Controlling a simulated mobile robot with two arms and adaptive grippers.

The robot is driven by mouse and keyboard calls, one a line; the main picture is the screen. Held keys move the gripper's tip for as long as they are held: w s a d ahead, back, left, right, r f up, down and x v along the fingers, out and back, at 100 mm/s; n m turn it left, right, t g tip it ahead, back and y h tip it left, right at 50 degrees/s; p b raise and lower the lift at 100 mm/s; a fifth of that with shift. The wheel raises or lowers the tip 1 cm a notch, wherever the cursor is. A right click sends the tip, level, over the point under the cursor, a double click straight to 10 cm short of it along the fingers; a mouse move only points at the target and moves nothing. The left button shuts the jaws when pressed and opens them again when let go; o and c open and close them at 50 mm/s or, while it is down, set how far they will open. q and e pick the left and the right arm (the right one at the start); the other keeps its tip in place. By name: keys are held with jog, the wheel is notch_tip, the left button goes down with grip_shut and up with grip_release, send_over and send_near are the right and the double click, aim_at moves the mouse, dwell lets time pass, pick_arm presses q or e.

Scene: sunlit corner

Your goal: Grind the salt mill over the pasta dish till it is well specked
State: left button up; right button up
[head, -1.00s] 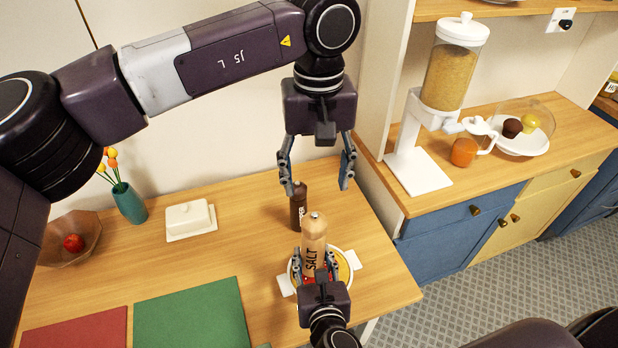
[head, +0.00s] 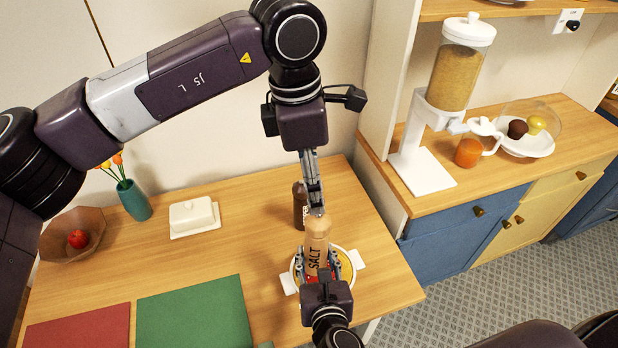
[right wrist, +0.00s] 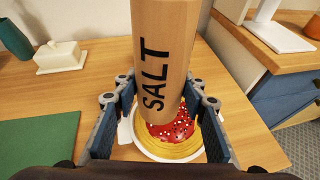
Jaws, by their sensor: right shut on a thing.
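The wooden salt mill (head: 316,240), lettered SALT, stands upright over the pasta dish. My right gripper (head: 320,272) is shut on its lower body, which also shows between the fingers in the right wrist view (right wrist: 162,60). The pasta dish (right wrist: 165,148) holds yellow pasta and red sauce with several white specks; in the head view the mill and gripper hide most of it. My left gripper (head: 316,208) points down at the mill's top. Its fingers are seen edge-on and overlap, so their gap is hidden.
A dark mill (head: 299,205) stands just behind the salt mill. A butter dish (head: 194,217), a teal vase (head: 134,200), a bowl (head: 72,238) with a red fruit, and green (head: 195,314) and red (head: 80,328) mats lie left. A cereal dispenser (head: 440,100) stands on the right counter.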

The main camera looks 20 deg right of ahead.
aim_at(317, 219)
pick_arm(q)
jog(key=f+n, duration=0.1)
jog(key=f, duration=0.3)
jog(key=d+f+n, duration=0.1)
jog(key=f, duration=0.3)
jog(key=f+n, duration=0.1)
jog(key=f, duration=0.3)
jog(key=shift+w+d+n, duration=0.15)
jog(key=shift+w+n, duration=0.1)
jog(key=shift+n, duration=0.15)
jog(key=shift+r, duration=0.1)
jog(key=shift+c, duration=0.4)
jog(key=c, duration=1.1)
jog(key=m, duration=0.5)
jog(key=shift+g, duration=0.4)
jog(key=shift+c, duration=0.3)
jog(key=m, duration=0.4)
jog(key=shift+m+g, duration=0.4)
jog(key=m, duration=0.5)
jog(key=shift+s+g+y, duration=0.1)
jog(key=shift+g+y, duration=0.2)
jog(key=m, duration=0.4)
jog(key=shift+m+y, duration=0.4)
